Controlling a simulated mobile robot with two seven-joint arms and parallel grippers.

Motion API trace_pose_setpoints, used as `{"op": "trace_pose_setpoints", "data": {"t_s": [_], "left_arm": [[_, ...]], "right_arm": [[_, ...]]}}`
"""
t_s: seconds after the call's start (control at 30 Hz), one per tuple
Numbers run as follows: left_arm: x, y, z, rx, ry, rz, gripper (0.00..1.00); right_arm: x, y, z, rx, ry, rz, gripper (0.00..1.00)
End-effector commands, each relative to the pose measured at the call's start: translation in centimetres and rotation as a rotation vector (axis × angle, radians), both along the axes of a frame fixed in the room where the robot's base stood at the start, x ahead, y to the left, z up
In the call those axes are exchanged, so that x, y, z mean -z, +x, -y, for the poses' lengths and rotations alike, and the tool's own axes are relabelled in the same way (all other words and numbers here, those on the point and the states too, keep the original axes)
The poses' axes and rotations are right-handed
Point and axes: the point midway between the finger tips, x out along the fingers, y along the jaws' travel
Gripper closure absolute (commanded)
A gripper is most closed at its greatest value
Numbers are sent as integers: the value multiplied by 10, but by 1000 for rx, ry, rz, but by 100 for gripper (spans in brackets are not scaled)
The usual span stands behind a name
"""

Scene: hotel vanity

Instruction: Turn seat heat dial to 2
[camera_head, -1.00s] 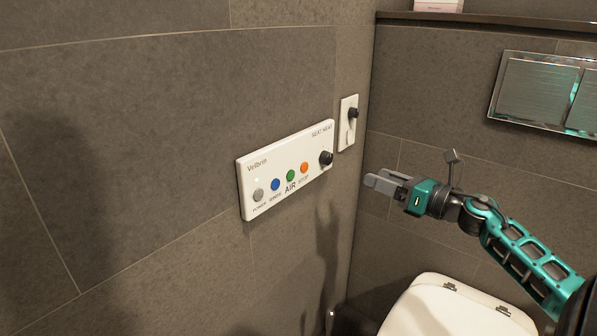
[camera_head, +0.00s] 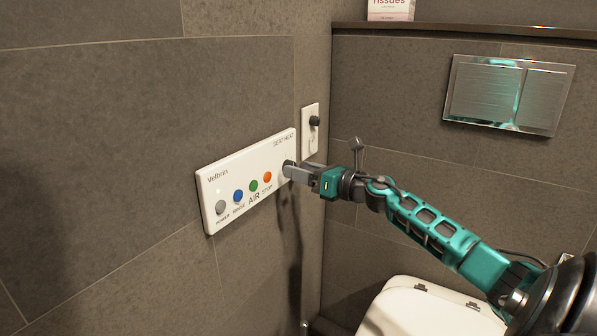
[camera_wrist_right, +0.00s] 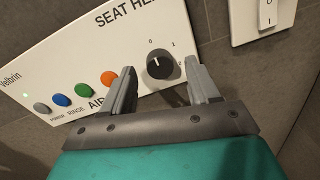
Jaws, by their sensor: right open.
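The seat heat dial is a round black knob (camera_wrist_right: 159,66) at the right end of a white Velbrin control panel (camera_head: 238,172) on the wall. In the wrist view the marks 0, 1 and 2 show around it, and its white pointer line appears to point up toward 0. My right gripper (camera_wrist_right: 162,72) is open, with one finger on each side of the dial; I cannot tell whether they touch it. In the head view the right gripper (camera_head: 288,172) reaches the dial and partly hides it. My left gripper is not in view.
Grey, blue, green and orange buttons (camera_head: 267,178) sit left of the dial. A small white wall plate with a black knob (camera_head: 314,121) is just right of the panel. A toilet lid (camera_head: 425,305) is below; a flush plate (camera_head: 510,95) is on the adjoining wall.

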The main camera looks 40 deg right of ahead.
Motion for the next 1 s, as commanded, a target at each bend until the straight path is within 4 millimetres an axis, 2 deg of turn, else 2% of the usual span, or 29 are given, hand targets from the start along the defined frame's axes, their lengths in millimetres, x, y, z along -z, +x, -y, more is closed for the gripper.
{"op": "trace_pose_setpoints", "data": {"t_s": [0.2, 0.53, 1.0], "left_arm": [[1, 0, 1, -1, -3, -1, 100], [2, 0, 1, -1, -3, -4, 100], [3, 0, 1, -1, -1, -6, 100]], "right_arm": [[-1, 11, -2, 0, 1, 1, 40], [0, 12, -3, 0, 0, 0, 41], [0, 12, -3, 0, 0, 0, 86]]}}
